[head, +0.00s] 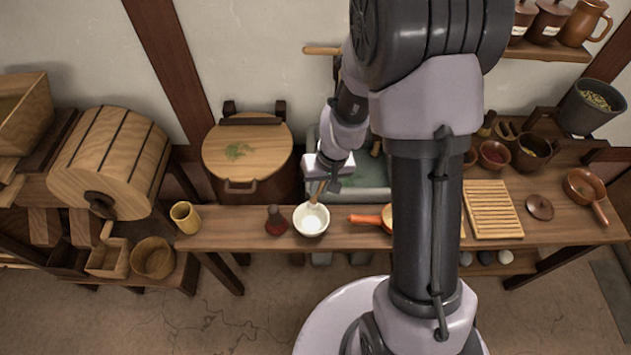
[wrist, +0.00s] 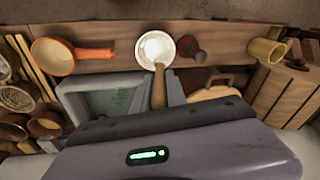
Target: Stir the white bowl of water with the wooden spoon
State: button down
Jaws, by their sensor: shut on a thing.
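The white bowl (head: 311,220) stands on the wooden counter near its front edge. It also shows in the wrist view (wrist: 171,37), with pale water (wrist: 155,46) inside. My gripper (head: 322,178) is above and just behind the bowl, pointing down. It is shut on the wooden spoon (head: 318,192), whose handle (wrist: 159,88) runs from between the fingers to the bowl. The spoon is tilted and its lower end is over or in the bowl; I cannot tell whether it touches the water or the bottom.
A dark red flask (head: 276,222) stands close left of the bowl. An orange-handled pan (head: 370,219) is to its right, partly hidden by my arm. A yellowish wooden cup (head: 186,217) is at the counter's left end. A basin (wrist: 110,102) lies behind the bowl.

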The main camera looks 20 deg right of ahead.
jog(key=shift+s+d+f+b, duration=0.1)
jog(key=shift+d+f+b, duration=0.1)
jog(key=shift+f+b, duration=0.3)
jog(key=s+d+b+x, duration=0.1)
jog(key=b+x, duration=0.7)
jog(key=shift+a+f, duration=0.2)
jog(key=shift+f, duration=0.4)
jog(key=shift+w, duration=0.1)
